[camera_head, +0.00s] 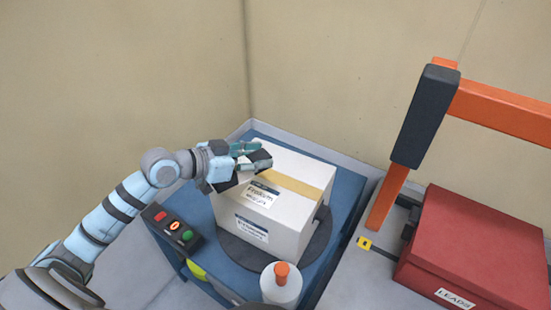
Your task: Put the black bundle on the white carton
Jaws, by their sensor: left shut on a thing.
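The white carton (268,232) stands on a dark round plate on a blue surface, with a tan tape strip and printed labels. My left gripper (246,158) is over the carton's back left top edge, shut on the black bundle (261,161). The fingers partly hide the bundle, and dark parts of it show on both sides of them. I cannot tell whether the bundle touches the carton's top. My right gripper is not in view.
A control box (173,226) with buttons sits left of the carton. A white bottle (281,289) with an orange cap stands in front. A red case (480,250) marked LEADS and an orange post (387,200) with a black pad (424,115) are at the right.

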